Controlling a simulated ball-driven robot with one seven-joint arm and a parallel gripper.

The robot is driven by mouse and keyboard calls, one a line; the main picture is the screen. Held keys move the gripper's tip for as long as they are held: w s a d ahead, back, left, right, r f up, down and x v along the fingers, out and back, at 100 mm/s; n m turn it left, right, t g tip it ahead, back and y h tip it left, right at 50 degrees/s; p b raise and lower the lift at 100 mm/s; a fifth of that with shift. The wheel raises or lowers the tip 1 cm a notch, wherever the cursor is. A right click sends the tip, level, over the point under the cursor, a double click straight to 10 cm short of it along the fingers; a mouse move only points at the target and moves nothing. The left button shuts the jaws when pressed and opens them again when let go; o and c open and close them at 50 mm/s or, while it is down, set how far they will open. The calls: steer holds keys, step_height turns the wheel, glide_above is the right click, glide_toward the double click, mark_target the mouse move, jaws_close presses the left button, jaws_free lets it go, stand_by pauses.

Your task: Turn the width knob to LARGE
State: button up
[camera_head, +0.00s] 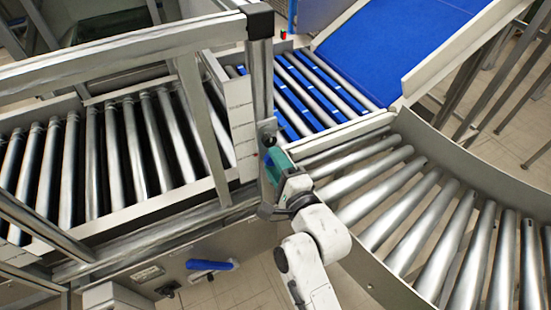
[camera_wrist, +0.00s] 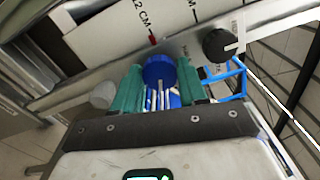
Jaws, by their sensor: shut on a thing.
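A round blue knob (camera_wrist: 158,68) sits on the metal rail of the machine in the wrist view. My gripper (camera_wrist: 160,78) has its two green fingers around the blue knob, one on each side, shut on it. In the head view my gripper (camera_head: 276,162) is at the metal post beside the rollers, with a bit of the blue knob (camera_head: 267,158) showing. Above the knob is a white scale plate (camera_wrist: 125,25) with "12 CM" and a red pointer mark (camera_wrist: 153,40). The word LARGE is not readable, and the knob's setting cannot be told.
A black knob (camera_wrist: 220,45) with a white line is right of my gripper, and a grey round knob (camera_wrist: 103,95) is left. The metal post (camera_head: 259,80) stands close to my gripper. A curved roller conveyor (camera_head: 430,215) lies to the right. A blue handle (camera_head: 212,265) is below.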

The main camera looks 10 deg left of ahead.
steer(key=shift+m, duration=0.6)
steer(key=o, duration=1.1)
steer(key=shift+c, duration=0.2)
steer(key=shift+s+d, duration=0.1)
steer(key=b+v, duration=0.2)
steer(key=v, duration=0.8)
steer(key=shift+s+d, duration=0.2)
